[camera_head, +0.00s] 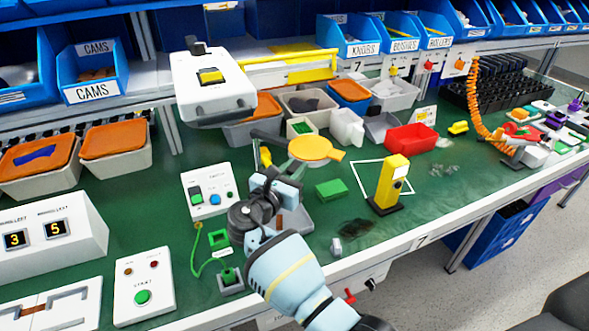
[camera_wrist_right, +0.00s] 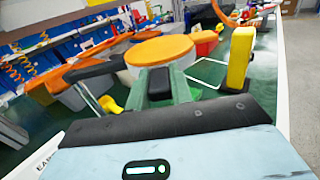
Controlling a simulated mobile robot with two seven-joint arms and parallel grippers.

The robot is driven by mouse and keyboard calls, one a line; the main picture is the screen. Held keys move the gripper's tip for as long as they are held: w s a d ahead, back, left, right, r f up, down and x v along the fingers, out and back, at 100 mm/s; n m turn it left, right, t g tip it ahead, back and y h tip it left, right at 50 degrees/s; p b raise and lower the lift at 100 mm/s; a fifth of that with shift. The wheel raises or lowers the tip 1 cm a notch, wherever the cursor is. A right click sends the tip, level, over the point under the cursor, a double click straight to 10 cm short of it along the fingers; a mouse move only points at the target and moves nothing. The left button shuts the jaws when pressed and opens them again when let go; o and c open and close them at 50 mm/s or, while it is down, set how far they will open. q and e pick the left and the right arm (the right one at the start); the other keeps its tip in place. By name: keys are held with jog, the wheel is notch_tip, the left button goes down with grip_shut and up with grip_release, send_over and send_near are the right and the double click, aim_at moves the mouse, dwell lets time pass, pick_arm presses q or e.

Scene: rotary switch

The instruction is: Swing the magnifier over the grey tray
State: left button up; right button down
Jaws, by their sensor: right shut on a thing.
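The magnifier (camera_head: 311,150) has a round orange-yellow head with a small tab on its right and a dark arm reaching left. In the right wrist view its orange head with a pale rim (camera_wrist_right: 160,50) is just beyond the fingers. My right gripper (camera_head: 284,183) is shut on the magnifier's near side; the exact grip point is partly hidden by the gripper. My left gripper is not in view.
A yellow upright block (camera_head: 391,184) on a black base stands right of the gripper. A green block (camera_head: 331,190) lies nearer. A white switch box (camera_head: 208,191) is to the left. A red bin (camera_head: 411,138) and a white machine head (camera_head: 211,84) are behind.

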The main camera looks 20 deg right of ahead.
jog(key=shift+r, duration=0.15)
dwell(0.3)
jog(key=c, duration=1.2)
grip_release()
jog(key=shift+c, duration=0.2)
